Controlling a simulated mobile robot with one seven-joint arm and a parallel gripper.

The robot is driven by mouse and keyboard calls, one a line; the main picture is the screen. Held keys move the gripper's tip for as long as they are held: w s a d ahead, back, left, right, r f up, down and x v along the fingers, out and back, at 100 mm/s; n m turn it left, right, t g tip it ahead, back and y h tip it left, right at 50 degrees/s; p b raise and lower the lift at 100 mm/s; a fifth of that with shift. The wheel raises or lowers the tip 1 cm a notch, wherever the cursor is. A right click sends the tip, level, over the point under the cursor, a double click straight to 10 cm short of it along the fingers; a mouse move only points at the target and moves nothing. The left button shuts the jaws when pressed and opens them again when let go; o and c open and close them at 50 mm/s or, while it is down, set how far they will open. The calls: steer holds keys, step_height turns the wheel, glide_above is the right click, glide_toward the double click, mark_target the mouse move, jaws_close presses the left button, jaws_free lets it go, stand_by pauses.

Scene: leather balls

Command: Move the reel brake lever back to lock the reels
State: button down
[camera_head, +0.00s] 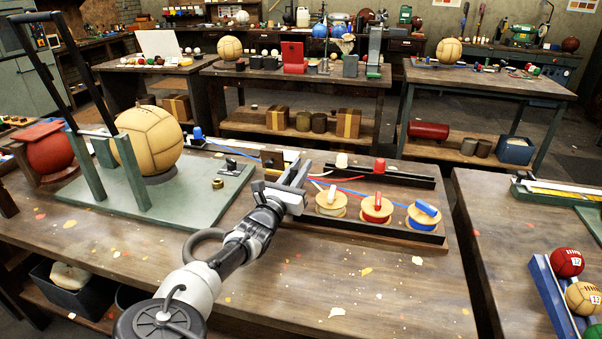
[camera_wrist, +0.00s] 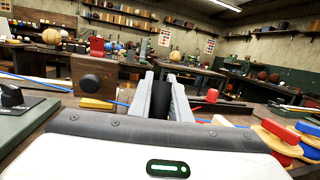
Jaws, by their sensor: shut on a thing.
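My gripper (camera_head: 292,176) is at the left end of the reel rack (camera_head: 400,235), left of the reels. In the wrist view its two fingers (camera_wrist: 162,86) are closed around a dark upright handle (camera_wrist: 162,104), which looks like the reel brake lever. The lever's lower part is hidden, and in the head view my gripper covers it. A natural reel (camera_head: 331,204), a red reel (camera_head: 376,211) and a blue reel (camera_head: 423,218) stand in a row on the rack. Red and blue strands run from the reels toward the left.
A green base plate (camera_head: 105,212) with a large tan ball (camera_head: 149,139) and a tall dark lever frame is at the left. A wooden block (camera_wrist: 85,66) with a black knob (camera_wrist: 91,83) is left of my fingers. The table's front is mostly clear.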

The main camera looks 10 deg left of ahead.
mark_target(292, 179)
steer(key=shift+s+r+t, duration=0.25)
steer(key=shift+s+t, duration=0.15)
steer(key=c, duration=1.6)
jaws_free()
steer(key=shift+c, duration=0.2)
steer(key=shift+h, duration=0.3)
steer(key=p+v, duration=0.1)
steer(key=v, duration=0.6)
steer(key=shift+s+f, duration=0.1)
steer(key=shift+s, duration=0.1)
